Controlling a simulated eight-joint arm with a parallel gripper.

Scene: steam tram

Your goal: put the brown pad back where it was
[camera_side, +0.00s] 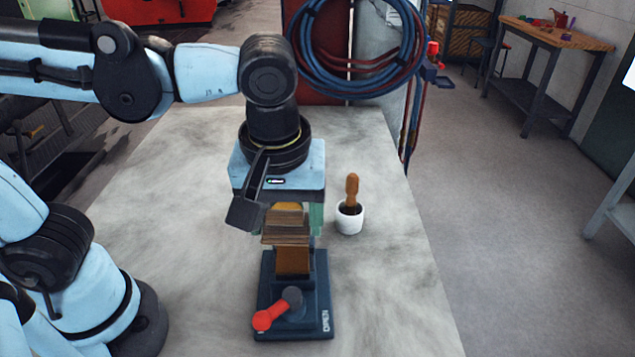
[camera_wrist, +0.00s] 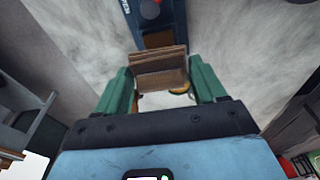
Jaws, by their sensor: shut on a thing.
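My gripper (camera_side: 286,222) points down over the table. Its green fingers are shut on the brown pad (camera_side: 284,231), a ridged brown block. The wrist view shows the pad (camera_wrist: 158,68) between the fingers (camera_wrist: 162,78). An orange-brown part (camera_side: 292,262) stands at the fixture's back, just below the pad. I cannot tell whether pad and fixture touch. A yellow piece (camera_wrist: 181,90) shows behind the pad, partly hidden.
A white pot (camera_side: 349,219) holding a brown-handled object stands right of my gripper. The grey table (camera_side: 400,290) is clear around the fixture. Coiled blue and red hoses (camera_side: 357,85) hang at the back edge.

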